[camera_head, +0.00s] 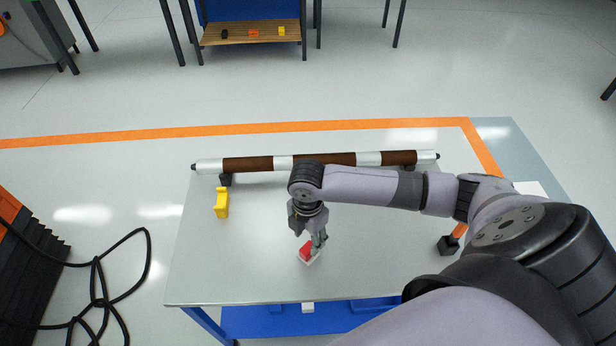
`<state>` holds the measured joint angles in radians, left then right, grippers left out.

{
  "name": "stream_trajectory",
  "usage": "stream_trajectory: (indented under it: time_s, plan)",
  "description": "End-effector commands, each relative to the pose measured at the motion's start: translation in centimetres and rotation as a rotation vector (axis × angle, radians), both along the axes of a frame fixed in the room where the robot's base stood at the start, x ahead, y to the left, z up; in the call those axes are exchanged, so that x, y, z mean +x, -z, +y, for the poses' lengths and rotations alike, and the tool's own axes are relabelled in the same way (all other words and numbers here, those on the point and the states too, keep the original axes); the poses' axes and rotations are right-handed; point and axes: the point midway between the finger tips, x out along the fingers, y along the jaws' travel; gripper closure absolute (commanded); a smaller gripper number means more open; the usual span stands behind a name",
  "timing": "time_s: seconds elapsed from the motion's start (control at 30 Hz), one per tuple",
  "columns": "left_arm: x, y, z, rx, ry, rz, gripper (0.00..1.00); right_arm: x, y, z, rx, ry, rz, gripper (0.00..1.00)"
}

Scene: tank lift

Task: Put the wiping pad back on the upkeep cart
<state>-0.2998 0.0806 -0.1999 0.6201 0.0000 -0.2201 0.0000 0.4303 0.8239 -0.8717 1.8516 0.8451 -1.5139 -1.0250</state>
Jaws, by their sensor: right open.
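A small red and white block (305,254), which looks like the wiping pad, lies on the grey top of a blue-framed table (240,270), probably the upkeep cart. My right gripper (315,243) points down at the pad's upper right side with its jaws open. The fingers hide part of the pad, and I cannot tell whether they touch it. My left gripper is not in view.
A brown and white striped roller (246,164) lies along the table's far edge. A yellow object (221,203) stands at the left, and a black block with an orange handle (449,244) at the right. A black cable (100,287) lies on the floor.

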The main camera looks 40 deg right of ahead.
Motion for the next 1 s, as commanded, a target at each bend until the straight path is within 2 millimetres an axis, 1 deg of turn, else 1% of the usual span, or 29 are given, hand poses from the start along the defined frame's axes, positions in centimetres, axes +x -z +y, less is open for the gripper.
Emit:
stream_trajectory:
  time_s: [0.03,0.1,0.2,0.33,0.5,1.0]
  plan:
    - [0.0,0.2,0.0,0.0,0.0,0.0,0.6,0.2,-1.1,0.0,0.001,-0.002,-0.005,0.56]
    - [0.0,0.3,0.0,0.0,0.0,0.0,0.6,0.1,-2.4,0.0,0.0,-0.001,-0.005,0.56]
    - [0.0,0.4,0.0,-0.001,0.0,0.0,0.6,0.1,-3.9,0.1,0.001,-0.001,-0.003,0.56]
    - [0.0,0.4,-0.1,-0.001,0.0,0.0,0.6,0.0,-4.9,0.1,0.001,-0.001,-0.001,0.56]
    - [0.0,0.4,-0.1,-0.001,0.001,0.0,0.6,0.0,-5.3,0.0,0.0,0.0,0.001,0.56]
    - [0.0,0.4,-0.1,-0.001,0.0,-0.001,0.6,0.0,-5.2,0.1,0.001,0.0,0.001,0.56]
